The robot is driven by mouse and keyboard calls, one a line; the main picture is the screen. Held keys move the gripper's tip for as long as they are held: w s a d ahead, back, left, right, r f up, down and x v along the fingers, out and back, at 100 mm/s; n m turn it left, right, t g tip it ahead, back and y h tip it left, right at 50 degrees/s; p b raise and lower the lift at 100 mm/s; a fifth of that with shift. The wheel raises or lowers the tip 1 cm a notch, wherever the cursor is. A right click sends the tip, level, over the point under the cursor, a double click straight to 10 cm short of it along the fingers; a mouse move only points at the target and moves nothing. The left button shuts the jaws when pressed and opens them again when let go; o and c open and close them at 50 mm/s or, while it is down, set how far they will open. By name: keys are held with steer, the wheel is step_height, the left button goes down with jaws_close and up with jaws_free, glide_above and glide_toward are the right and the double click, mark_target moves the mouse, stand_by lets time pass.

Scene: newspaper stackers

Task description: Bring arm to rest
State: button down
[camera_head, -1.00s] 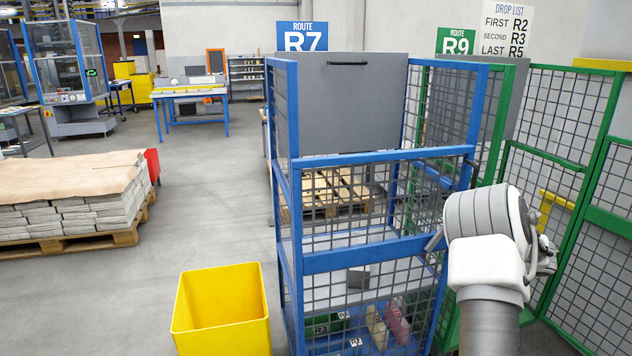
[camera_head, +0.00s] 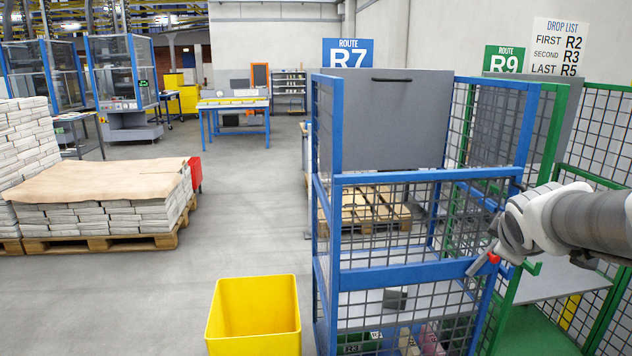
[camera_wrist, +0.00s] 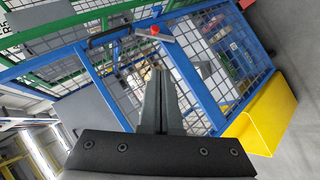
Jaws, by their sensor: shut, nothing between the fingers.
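My gripper (camera_wrist: 160,72) shows in the wrist view with its two dark fingers together and nothing between them. The fingers point toward the blue mesh cage (camera_wrist: 190,75), apart from it as far as I can tell. In the head view my arm reaches in from the right edge, and its white wrist is beside the right side of the blue cage (camera_head: 400,178). The fingertips are not clear there. A grey latch lever with a red knob (camera_wrist: 154,30) is on the cage; it also shows in the head view (camera_head: 492,258), just below my wrist.
A yellow bin (camera_head: 253,315) stands on the floor left of the cage. A green mesh cage (camera_head: 600,130) is close behind my arm on the right. A paper-covered pallet stack (camera_head: 100,185) stands at the left.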

steer(key=s+a+f+m+g+y, duration=0.2)
steer(key=s+a+f+m, duration=0.15)
steer(key=s+a, duration=0.65)
steer(key=s+a+f+m+g+y, duration=0.25)
steer(key=s+a+m, duration=0.25)
steer(key=s+a, duration=0.5)
step_height(320, 180, up, 19)
steer(key=s+p, duration=0.1)
steer(key=p, duration=1.7)
steer(key=shift+d+t, duration=0.35)
steer(key=shift+d, duration=0.1)
